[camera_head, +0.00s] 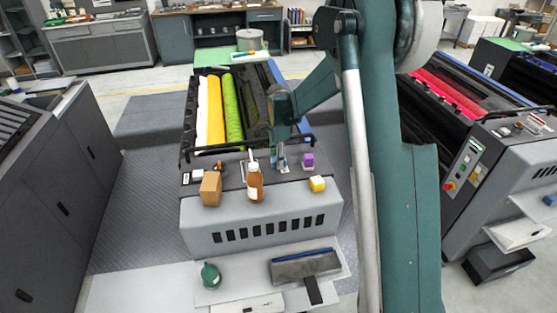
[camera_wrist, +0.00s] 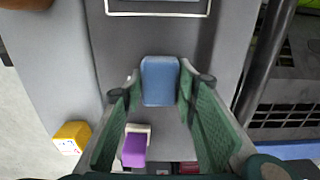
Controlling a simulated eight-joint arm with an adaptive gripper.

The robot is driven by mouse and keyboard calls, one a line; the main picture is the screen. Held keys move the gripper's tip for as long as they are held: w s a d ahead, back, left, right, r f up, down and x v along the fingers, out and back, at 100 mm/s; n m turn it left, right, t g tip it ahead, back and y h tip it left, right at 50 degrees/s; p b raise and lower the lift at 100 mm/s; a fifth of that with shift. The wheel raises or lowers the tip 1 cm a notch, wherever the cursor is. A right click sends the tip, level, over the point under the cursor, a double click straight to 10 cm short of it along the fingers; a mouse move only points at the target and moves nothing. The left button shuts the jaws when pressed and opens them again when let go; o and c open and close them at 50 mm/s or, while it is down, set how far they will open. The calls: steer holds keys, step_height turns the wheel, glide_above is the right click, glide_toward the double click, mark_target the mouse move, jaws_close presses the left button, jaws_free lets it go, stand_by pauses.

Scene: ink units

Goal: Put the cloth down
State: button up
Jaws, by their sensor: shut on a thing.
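The cloth (camera_wrist: 160,82) looks like a small, folded blue pad in the wrist view. My gripper (camera_wrist: 160,86) is shut on it, with one green finger at each side. In the head view my gripper (camera_head: 280,158) is over the grey top of the ink unit (camera_head: 230,210), between the brown bottle and the purple block. The cloth is small and partly covered by my gripper there. I cannot tell whether it touches the surface below.
The purple block (camera_head: 307,160), yellow block (camera_head: 317,184), brown bottle (camera_head: 255,182) and brown box (camera_head: 210,188) stand around my gripper on the unit's top. Coloured rollers (camera_head: 215,110) lie behind. Bare grey surface shows beyond the cloth in the wrist view.

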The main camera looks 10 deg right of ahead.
steer(key=o, duration=0.8)
steer(key=shift+c, duration=0.2)
steer(key=shift+r, duration=0.1)
step_height(320, 180, up, 12)
stand_by(0.8)
